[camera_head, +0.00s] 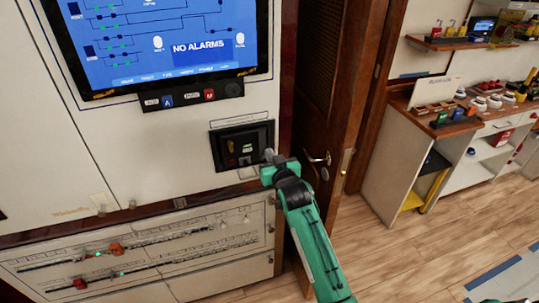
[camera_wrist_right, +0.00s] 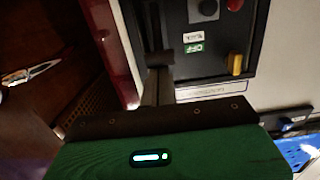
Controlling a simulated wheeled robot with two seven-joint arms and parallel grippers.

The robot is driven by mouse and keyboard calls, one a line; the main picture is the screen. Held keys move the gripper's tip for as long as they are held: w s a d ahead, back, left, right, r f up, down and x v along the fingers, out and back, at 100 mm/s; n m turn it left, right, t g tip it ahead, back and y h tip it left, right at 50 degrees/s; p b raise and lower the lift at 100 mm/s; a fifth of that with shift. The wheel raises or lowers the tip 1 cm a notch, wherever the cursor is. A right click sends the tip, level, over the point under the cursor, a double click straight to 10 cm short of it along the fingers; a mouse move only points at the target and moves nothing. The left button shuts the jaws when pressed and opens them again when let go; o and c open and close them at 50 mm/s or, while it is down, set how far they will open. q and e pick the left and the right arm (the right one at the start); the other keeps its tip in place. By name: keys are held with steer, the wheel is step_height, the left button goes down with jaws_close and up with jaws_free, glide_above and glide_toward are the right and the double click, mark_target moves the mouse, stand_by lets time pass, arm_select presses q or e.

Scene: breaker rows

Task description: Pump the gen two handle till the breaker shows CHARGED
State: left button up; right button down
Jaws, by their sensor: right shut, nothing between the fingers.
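The breaker unit (camera_head: 241,128) is a black-framed panel set in the pale cabinet front. A yellow-orange lever or handle shows on its face in the wrist view (camera_wrist_right: 235,65). A green OFF tag (camera_wrist_right: 194,48) and a small white tag (camera_wrist_right: 193,37) sit near it; the white tag's wording is too small to read. My right gripper (camera_head: 268,154) is shut and empty, at the unit's lower right edge. In the right wrist view its fingers (camera_wrist_right: 159,72) lie beside the black frame, apart from the yellow part. Whether they touch the frame is unclear. My left gripper is out of view.
A screen (camera_head: 205,48) reading NO ALARMS is above the breaker. A lower panel (camera_head: 150,262) with red knobs lies below. A brown door (camera_head: 335,100) with a metal handle stands close to the right. Counters and shelves are farther right, with open wooden floor between.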

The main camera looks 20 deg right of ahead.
arm_select(q)
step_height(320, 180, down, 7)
steer(key=b, duration=0.6)
arm_select(e)
steer(key=s+f+t, duration=0.1)
steer(key=f+t, duration=0.1)
steer(key=f, duration=0.1)
steer(key=s+f, duration=0.1)
steer(key=shift+s+f+t, duration=0.25)
steer(key=shift+s+t, duration=0.1)
steer(key=shift+t, duration=0.05)
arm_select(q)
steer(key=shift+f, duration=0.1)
arm_select(e)
steer(key=shift+f, duration=0.35)
steer(key=shift+r, duration=0.1)
